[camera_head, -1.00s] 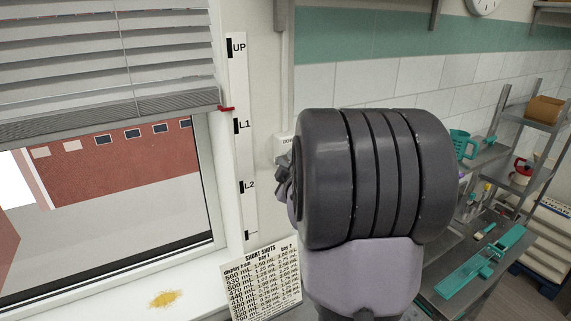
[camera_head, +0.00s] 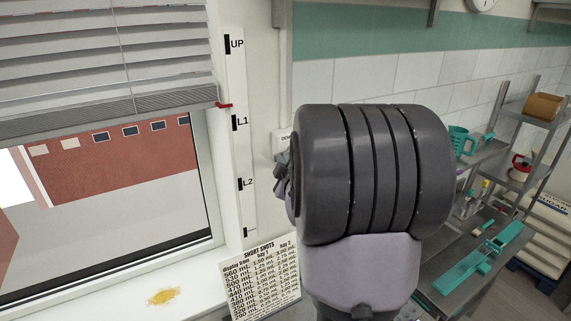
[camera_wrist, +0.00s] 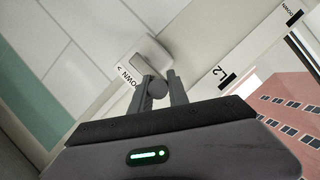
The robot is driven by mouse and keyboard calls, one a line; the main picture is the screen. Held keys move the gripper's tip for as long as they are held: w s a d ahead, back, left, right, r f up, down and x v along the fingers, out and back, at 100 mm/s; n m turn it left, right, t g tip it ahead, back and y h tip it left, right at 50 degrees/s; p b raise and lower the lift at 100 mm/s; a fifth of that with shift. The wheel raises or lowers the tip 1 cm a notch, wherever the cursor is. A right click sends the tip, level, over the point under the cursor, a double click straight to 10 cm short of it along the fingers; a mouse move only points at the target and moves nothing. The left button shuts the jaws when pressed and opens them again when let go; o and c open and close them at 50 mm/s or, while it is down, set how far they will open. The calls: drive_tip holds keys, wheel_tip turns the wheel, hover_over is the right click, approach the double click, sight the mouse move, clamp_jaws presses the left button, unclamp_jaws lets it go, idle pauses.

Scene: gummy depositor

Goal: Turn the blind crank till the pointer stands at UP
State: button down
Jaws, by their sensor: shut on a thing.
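The blind crank's white box (camera_head: 283,142), marked DOWN, is on the wall right of the window. In the head view my arm covers most of it. In the wrist view the box (camera_wrist: 149,57) shows with the round grey crank knob (camera_wrist: 157,87) in front. My gripper (camera_wrist: 160,88) is shut on that knob, one finger on each side. The red pointer (camera_head: 224,105) is at the blind's bottom rail, beside the white scale strip (camera_head: 236,150). It stands between UP and L1, a little above the L1 mark. The blind (camera_head: 110,55) covers the upper window.
A SHORT SHOTS chart (camera_head: 262,280) stands near the sill, below the scale. A yellow patch (camera_head: 164,296) lies on the sill. Metal shelving (camera_head: 500,165) with teal items stands to the right, beyond my arm.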

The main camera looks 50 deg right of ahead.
drive_tip(key=shift+f+n+b, duration=0.15)
drive_tip(key=shift+n+b, duration=0.15)
drive_tip(key=shift+b, duration=0.8)
